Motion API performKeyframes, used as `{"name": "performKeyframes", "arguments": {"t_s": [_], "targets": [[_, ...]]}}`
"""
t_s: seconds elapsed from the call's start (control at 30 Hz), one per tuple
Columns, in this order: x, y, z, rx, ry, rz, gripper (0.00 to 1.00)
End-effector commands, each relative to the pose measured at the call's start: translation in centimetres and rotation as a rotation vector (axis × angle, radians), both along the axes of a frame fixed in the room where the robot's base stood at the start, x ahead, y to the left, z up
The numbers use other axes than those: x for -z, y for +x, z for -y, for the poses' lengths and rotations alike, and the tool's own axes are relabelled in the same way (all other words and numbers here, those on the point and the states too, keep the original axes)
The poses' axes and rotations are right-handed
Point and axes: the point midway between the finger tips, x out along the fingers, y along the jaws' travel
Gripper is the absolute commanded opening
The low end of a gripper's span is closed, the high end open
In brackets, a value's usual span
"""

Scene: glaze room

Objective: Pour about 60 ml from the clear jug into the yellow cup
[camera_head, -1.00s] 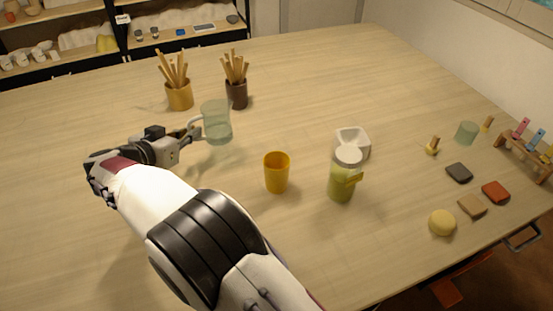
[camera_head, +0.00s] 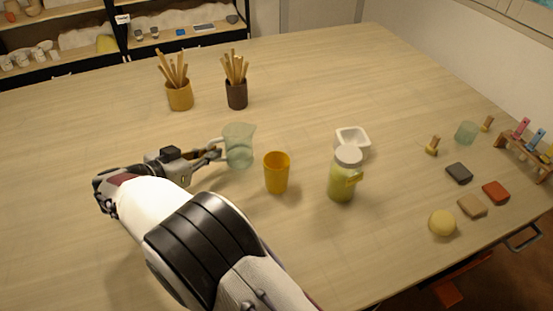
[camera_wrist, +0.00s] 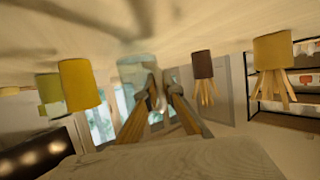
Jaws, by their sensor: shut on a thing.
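The clear jug (camera_head: 239,147) is a pale greenish see-through vessel, held by its handle and close to upright in the head view. My gripper (camera_head: 217,150) is shut on the handle, on the jug's left side. The wrist view, which is upside down, shows the jug (camera_wrist: 136,72) beyond my fingers (camera_wrist: 157,95). The yellow cup (camera_head: 277,174) stands upright on the table, just right of and nearer than the jug. It also shows in the wrist view (camera_wrist: 79,86). I cannot tell the liquid level in the jug or any contents of the cup.
A jar of green liquid with a white lid (camera_head: 343,178) stands right of the cup, with a white dish (camera_head: 352,140) behind it. Two tool pots, one ochre (camera_head: 180,96) and one brown (camera_head: 237,95), stand behind the jug. Small blocks and a sponge lie at the right.

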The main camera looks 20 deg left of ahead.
Motion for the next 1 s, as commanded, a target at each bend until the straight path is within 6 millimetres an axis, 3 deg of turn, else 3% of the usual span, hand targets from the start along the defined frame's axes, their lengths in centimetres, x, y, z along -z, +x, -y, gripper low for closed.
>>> {"name": "performKeyframes", "arguments": {"t_s": [0.47, 1.0], "targets": [[-0.8, -0.2, 0.6, -0.003, 0.093, 0.024, 0.0], [-3.4, -0.8, 3.0, -0.005, 0.423, 0.104, 0.0]]}}
